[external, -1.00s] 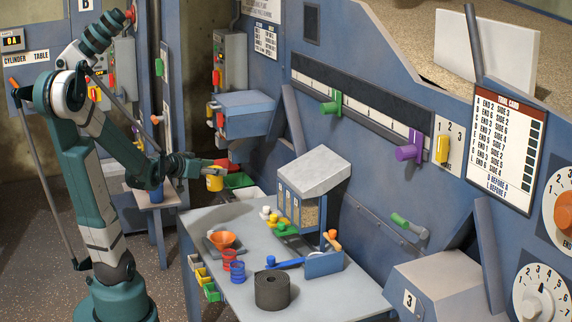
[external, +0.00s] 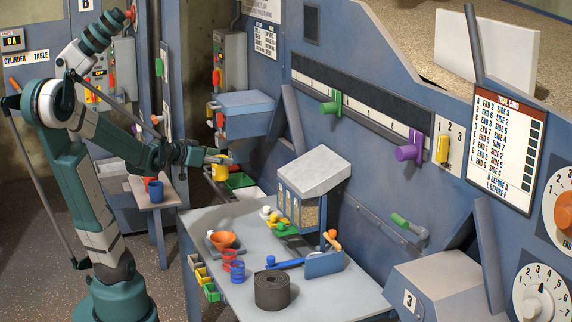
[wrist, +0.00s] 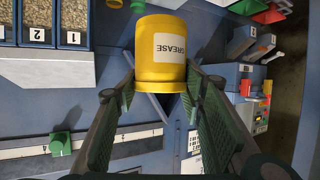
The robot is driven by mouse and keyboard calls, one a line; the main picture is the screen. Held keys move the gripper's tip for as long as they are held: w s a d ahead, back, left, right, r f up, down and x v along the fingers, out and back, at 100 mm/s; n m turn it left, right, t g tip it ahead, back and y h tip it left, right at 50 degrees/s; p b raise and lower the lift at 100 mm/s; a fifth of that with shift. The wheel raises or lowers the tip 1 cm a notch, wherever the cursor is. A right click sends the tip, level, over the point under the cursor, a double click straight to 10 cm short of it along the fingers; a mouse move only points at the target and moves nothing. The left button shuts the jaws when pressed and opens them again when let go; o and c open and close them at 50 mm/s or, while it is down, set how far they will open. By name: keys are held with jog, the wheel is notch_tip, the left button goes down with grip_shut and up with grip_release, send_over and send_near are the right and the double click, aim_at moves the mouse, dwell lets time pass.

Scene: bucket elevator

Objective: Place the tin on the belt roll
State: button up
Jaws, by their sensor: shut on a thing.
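The yellow tin (wrist: 161,50), with a white label reading GREASE, is held between the fingers of my gripper (wrist: 160,84) in the wrist view. In the external view the tin (external: 221,173) hangs under my gripper (external: 222,158), in the air beyond the table's far left corner. My gripper is shut on it. The belt roll (external: 272,291), a dark grey coil with a hole in its top, stands on the near part of the table. My gripper is well above and behind it.
Green and red trays (external: 238,181) lie behind the tin. The table is bare right of the roll.

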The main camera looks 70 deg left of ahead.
jog(key=w+d+f+m+h+p, duration=0.1)
jog(key=w+d+m+h, duration=0.25)
jog(key=d, duration=0.55)
jog(key=w+d+f+m+h+p, duration=0.1)
jog(key=w+d+m+h, duration=0.3)
jog(key=d, duration=0.6)
jog(key=w+d+f+m+h+p, duration=0.15)
jog(key=d+m+h, duration=0.3)
jog(key=d, duration=0.45)
jog(key=s+d+r+m+g+h+p, duration=0.2)
jog(key=s+d+m+g+h, duration=0.3)
jog(key=d, duration=0.6)
jog(key=s+d+r+m+g+h+p, duration=0.15)
jog(key=s+d+m+g, duration=0.4)
jog(key=d, duration=0.65)
jog(key=shift+m+g+h, duration=0.25)
jog(key=shift+g, duration=0.6)
jog(key=f, duration=0.2)
jog(key=w+f, duration=0.1)
jog(key=f, duration=0.1)
jog(key=shift+w+f, duration=0.15)
jog(key=shift+w, duration=0.05)
jog(key=shift+f+b, duration=1.1)
jog(key=shift+f, duration=1.8)
